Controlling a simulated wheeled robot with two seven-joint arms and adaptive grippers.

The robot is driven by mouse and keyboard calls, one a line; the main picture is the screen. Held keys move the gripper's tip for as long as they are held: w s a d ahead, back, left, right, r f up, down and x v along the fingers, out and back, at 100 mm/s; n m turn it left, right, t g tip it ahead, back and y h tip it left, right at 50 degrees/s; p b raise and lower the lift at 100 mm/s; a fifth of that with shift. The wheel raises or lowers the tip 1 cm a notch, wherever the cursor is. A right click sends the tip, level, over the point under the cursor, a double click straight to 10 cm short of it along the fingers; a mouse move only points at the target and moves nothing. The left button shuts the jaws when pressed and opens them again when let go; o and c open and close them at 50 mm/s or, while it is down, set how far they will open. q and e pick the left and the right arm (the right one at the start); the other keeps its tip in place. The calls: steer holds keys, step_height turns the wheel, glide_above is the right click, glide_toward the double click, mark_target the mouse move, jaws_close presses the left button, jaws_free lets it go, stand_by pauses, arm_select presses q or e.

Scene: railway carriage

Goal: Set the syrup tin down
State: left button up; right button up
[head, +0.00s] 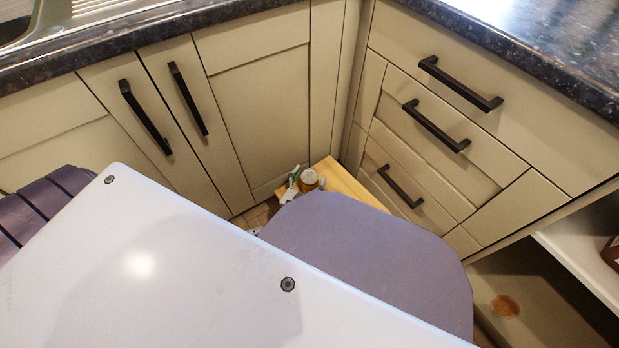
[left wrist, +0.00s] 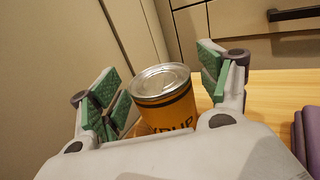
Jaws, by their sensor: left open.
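The syrup tin (left wrist: 168,108) is orange with a dark band, partly visible dark lettering and a silver lid. In the left wrist view it is between the fingers of my left gripper (left wrist: 161,84), which is open with green pads. In the head view the tin (head: 309,180) shows small beside my left gripper (head: 299,183), at a light wooden surface (head: 347,184). The tin's base is hidden, so its contact with the wood cannot be seen. My right gripper is not in view.
Cream cupboards (head: 260,110) with black handles stand behind and left of the wooden surface. Drawers (head: 440,150) rise to its right. A dark speckled worktop (head: 140,35) runs above. An open shelf (head: 575,262) is at lower right. My own arm covers much of the foreground.

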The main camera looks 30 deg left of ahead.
arm_select(q)
steer(key=s, duration=1.2)
stand_by(0.6)
steer(key=shift+d, duration=0.1)
jaws_close()
stand_by(0.5)
stand_by(1.1)
steer(key=shift+s, duration=0.1)
